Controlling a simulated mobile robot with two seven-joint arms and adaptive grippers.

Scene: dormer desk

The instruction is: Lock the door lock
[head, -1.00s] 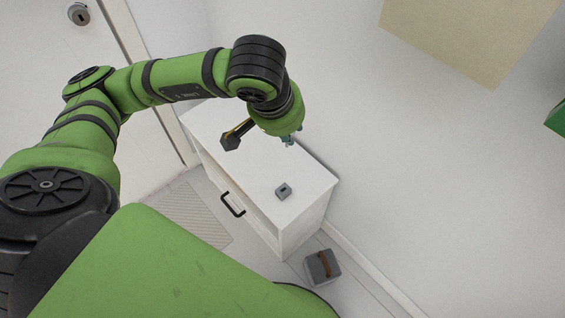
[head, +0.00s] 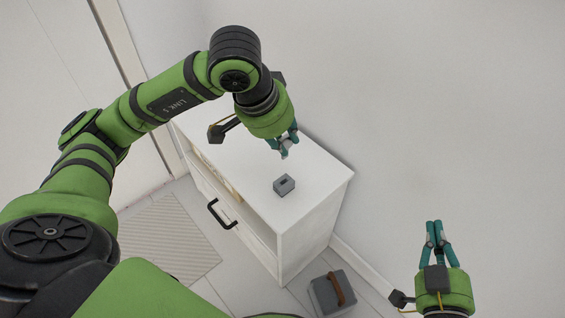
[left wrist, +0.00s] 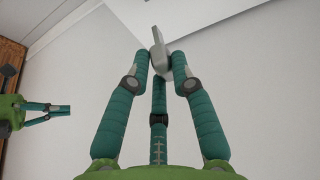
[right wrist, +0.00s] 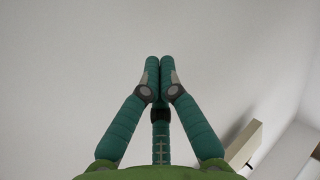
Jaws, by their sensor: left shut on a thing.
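My left gripper (head: 287,146) is shut on a small grey key-like piece, above the white cabinet top. The piece (left wrist: 158,45) shows between the fingertips in the left wrist view and sticks out past them; its lower part is hidden by the fingers. A small grey block with a dark slot (head: 284,185) sits on the cabinet top, below and apart from the left gripper. The door (head: 50,75) stands at the left in the head view; its lock is not in view now. My right gripper (head: 434,230) has its fingertips together and is empty; its fingers (right wrist: 159,75) also show in the right wrist view.
The white cabinet (head: 325,185) stands against the wall, with a black drawer handle (head: 221,214) on its front. A grey box with a brown strap (head: 325,298) is on the floor beside it. A striped mat (head: 165,240) lies before the door.

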